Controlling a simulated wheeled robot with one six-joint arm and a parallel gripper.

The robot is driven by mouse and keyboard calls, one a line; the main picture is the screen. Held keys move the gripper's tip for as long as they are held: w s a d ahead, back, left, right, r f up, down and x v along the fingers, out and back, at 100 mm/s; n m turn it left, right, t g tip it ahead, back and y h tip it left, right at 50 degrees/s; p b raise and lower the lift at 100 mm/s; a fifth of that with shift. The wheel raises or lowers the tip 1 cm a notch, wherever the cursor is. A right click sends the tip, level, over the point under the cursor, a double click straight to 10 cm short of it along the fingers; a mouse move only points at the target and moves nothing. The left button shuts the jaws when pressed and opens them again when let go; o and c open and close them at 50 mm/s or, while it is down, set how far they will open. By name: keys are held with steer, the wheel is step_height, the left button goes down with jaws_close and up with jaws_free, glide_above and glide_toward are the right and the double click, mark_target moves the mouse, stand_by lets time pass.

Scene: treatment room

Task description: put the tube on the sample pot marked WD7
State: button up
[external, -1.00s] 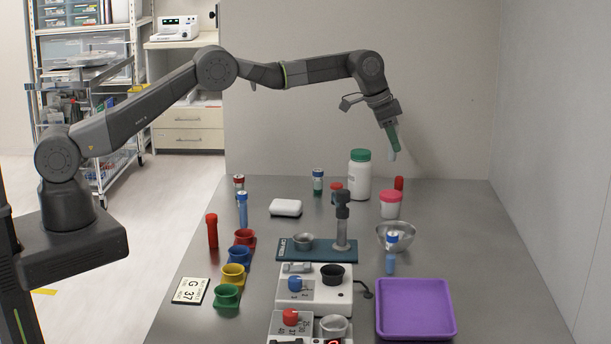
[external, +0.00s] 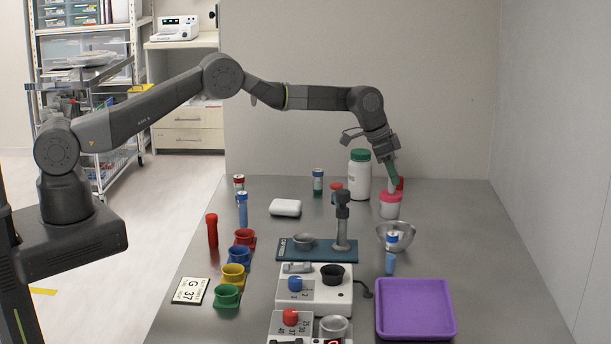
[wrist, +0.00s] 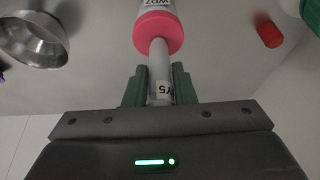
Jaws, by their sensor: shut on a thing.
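The sample pot (external: 389,211) stands at the back right of the table, with a pink lid and white body. In the wrist view its pink lid (wrist: 158,36) faces me, and its label reads WD7. My gripper (external: 393,178) has green fingers and is shut on a pale grey tube (wrist: 159,62) whose label is partly hidden and seems to end in 5. The tube points down at the lid, slightly tilted in the external view. Its far end overlaps the middle of the lid in the wrist view; whether it touches I cannot tell.
A metal bowl (external: 381,232) and a blue tube (external: 390,262) are in front. A purple tray (external: 415,308) lies front right.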

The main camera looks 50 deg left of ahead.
steer(key=o, duration=1)
steer(key=b+v, duration=0.2)
steer(key=v, duration=1)
steer(key=shift+r+b, duration=0.15)
steer(key=shift+b, duration=0.25)
